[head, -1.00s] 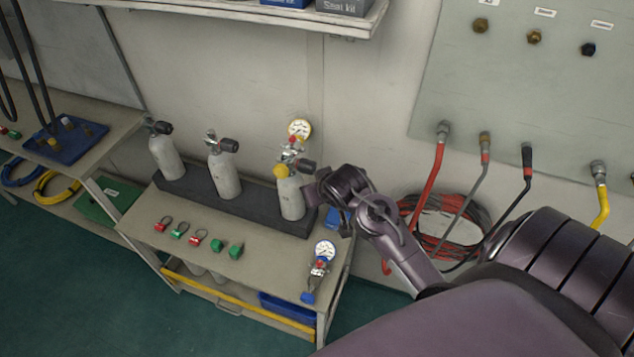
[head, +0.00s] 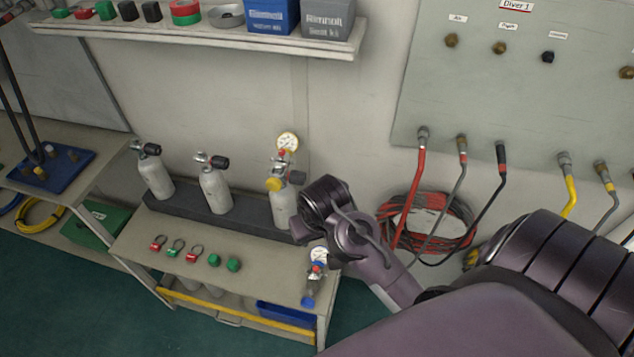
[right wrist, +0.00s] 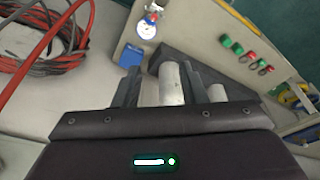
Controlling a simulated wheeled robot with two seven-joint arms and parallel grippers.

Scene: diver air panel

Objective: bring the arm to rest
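My right arm comes in from the right in the head view, with its wrist (head: 330,205) in front of the rightmost of three grey cylinders. This cylinder (head: 282,207) stands upright in the dark rack (head: 240,225) with a gauge fitting on top; its lower right is partly hidden by my wrist. In the right wrist view, the gripper (right wrist: 160,80) has its fingers apart. A pale cylinder (right wrist: 172,85) shows beyond and between them; I see no grip on it. The gripper's fingers are hidden in the head view. My left gripper is not in view.
A gauge fitting (head: 317,265) lies at the bench's right end, close to my wrist. Red and green tags (head: 190,250) lie along the bench front. A shelf (head: 200,38) overhangs at the back. Hoses hang from the panel (head: 480,90), with a hose coil (head: 440,215) below.

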